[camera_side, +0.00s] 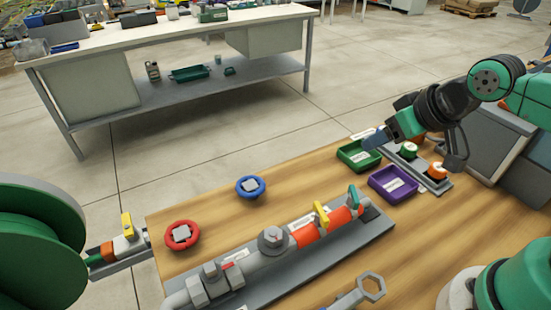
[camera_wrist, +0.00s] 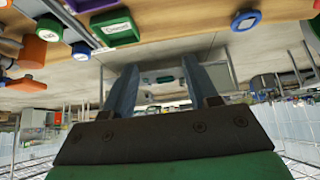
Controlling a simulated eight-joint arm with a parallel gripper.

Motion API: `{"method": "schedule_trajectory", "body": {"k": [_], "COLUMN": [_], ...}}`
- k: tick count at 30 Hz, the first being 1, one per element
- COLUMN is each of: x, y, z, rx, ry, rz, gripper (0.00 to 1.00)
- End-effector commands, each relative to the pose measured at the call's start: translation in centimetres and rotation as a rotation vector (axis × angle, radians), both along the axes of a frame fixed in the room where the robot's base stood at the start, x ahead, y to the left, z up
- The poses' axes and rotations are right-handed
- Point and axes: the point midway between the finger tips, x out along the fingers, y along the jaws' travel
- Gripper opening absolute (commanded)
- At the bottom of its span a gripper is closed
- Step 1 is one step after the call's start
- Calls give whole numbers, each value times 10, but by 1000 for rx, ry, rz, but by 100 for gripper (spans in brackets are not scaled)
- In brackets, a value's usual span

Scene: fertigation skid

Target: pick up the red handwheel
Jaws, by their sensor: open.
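The red handwheel (camera_side: 168,238) has a grey square hub and lies flat near the left end of the wooden bench (camera_side: 215,208) in the side view. A small red patch at the top right corner of the wrist view may be it, but I cannot tell. My gripper (camera_side: 370,140) is at the right, above the back edge of the bench near the green tray, far from the red handwheel. In the wrist view my gripper (camera_wrist: 160,82) has its two fingers apart with nothing between them.
A blue handwheel (camera_side: 240,194) lies behind and right of the red one. A pipe assembly (camera_side: 262,262) with valves runs along the front. Green (camera_side: 348,163) and purple (camera_side: 382,191) trays stand at the right. A green reel (camera_side: 35,240) is left of the bench.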

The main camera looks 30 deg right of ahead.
Motion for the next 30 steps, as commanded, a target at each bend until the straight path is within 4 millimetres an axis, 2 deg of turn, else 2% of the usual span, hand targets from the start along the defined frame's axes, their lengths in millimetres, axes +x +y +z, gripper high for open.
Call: {"method": "schedule_trajectory", "body": {"k": [2,7,14,18,20,23,26,30], "x": [0,0,0,9,17,36,56,77], "y": [0,0,0,10,21,49,84,139], "z": [0,0,0,4,8,12,11,0], "rx": [0,0,0,-2,-5,-14,-25,-44], "ry": [0,0,0,11,20,45,72,106], "rz": [0,0,1,50,97,211,340,521], "gripper": [53,98,100,100,100,100,100,100]}}
